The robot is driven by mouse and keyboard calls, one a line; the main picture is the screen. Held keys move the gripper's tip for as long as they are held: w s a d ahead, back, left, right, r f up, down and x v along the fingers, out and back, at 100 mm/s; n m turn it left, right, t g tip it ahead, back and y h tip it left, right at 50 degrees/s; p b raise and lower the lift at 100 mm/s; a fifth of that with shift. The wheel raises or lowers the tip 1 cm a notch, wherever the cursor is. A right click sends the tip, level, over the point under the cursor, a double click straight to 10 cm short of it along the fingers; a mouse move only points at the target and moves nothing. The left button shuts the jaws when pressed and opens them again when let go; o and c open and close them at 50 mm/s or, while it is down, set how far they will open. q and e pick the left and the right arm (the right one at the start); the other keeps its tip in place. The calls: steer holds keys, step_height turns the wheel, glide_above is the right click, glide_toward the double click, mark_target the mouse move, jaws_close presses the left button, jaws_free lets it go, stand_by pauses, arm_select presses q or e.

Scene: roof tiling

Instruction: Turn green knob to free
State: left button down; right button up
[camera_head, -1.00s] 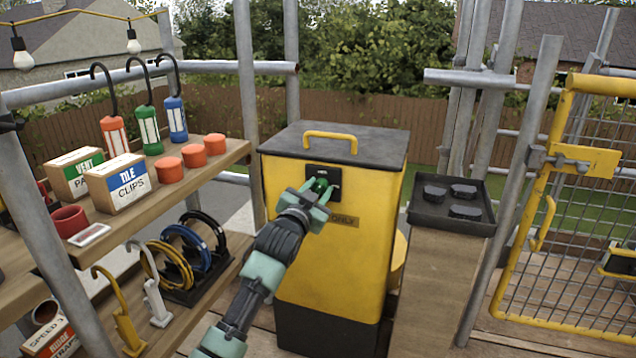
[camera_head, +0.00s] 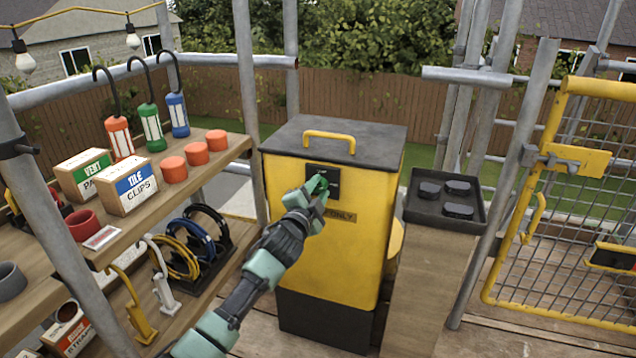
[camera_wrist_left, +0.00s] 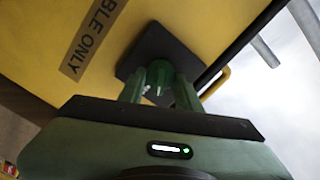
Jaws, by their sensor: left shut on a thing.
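The green knob (camera_head: 317,184) sits on a black plate (camera_head: 333,174) on the front of the yellow bin (camera_head: 330,258). My left gripper (camera_head: 318,190) is at the knob with its fingers shut around it, hiding much of it. In the left wrist view the green knob (camera_wrist_left: 159,75) lies between my left gripper's two fingers (camera_wrist_left: 160,92), against the black plate. The lettering on the plate is too small to read. My right gripper is not in view.
A shelf (camera_head: 215,165) with boxes, lamps and orange pots is at left. A yellow mesh gate (camera_head: 500,262) is at right. The bin has a yellow lid handle (camera_head: 330,136).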

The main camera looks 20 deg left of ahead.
arm_select(q)
steer(key=m+p, duration=0.1)
steer(key=m, duration=0.3)
steer(key=shift+f+p, duration=0.15)
steer(key=shift+p, duration=0.15)
steer(key=shift+f+m, duration=0.1)
steer(key=shift+m, duration=1)
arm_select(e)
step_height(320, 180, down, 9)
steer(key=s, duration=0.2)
arm_select(q)
steer(key=c, duration=1)
jaws_free()
steer(key=shift+s+p, duration=0.1)
steer(key=shift+p, duration=0.2)
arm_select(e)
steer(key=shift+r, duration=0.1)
